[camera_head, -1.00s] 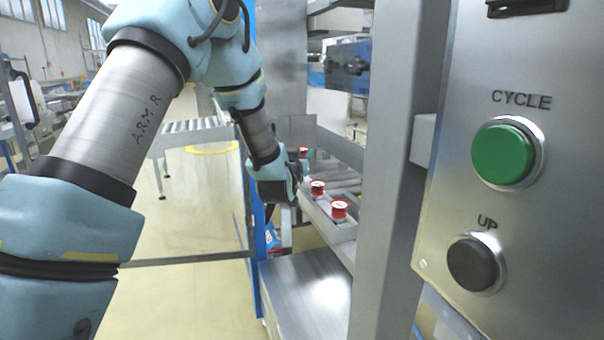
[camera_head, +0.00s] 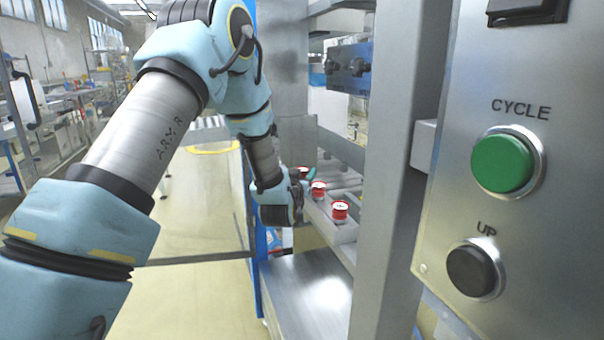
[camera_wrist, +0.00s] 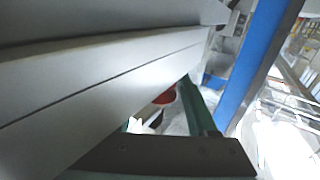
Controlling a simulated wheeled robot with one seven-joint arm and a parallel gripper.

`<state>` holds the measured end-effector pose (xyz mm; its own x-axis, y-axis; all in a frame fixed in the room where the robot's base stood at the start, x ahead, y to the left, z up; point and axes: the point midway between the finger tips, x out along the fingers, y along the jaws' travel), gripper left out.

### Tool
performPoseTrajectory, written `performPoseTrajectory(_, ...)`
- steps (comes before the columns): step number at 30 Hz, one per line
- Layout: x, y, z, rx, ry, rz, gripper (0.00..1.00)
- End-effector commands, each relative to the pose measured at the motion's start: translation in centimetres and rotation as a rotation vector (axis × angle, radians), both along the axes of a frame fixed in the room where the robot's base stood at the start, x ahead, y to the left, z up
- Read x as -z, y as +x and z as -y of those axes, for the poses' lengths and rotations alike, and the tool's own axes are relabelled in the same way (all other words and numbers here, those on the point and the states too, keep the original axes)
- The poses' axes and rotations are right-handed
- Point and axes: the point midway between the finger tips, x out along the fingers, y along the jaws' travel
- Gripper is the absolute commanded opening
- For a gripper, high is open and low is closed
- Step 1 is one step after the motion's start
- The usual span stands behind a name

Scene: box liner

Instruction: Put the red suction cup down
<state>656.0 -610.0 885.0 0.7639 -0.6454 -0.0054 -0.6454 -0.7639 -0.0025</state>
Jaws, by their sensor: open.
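Several red suction cups with pale tops are in the head view. One red suction cup (camera_head: 340,210) sits at the near end of a grey bar, and another (camera_head: 318,189) stands just behind it. A third (camera_head: 301,171) is farther back, partly hidden by my gripper (camera_head: 305,180). My gripper is open, close to the left side of the row. In the wrist view, part of a red piece (camera_wrist: 165,96) shows beside a green finger (camera_wrist: 197,106). Whether it touches a finger cannot be told.
The grey bar (camera_head: 345,232) holding the cups runs along a machine frame. A steel post (camera_head: 385,170) and a panel with a green CYCLE button (camera_head: 504,163) and a black UP button (camera_head: 474,270) stand to the right. A bare metal shelf (camera_head: 305,295) lies below.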

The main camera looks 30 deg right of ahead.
Motion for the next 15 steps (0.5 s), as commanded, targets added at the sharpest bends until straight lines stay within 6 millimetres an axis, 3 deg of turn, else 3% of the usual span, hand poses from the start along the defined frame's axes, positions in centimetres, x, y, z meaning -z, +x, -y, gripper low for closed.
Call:
performPoseTrajectory(5, -0.1, -0.8, -0.6, 0.001, -0.002, 0.002, 0.59)
performPoseTrajectory(15, 0.0, -6.0, -5.0, 0.002, -0.003, 0.002, 0.59)
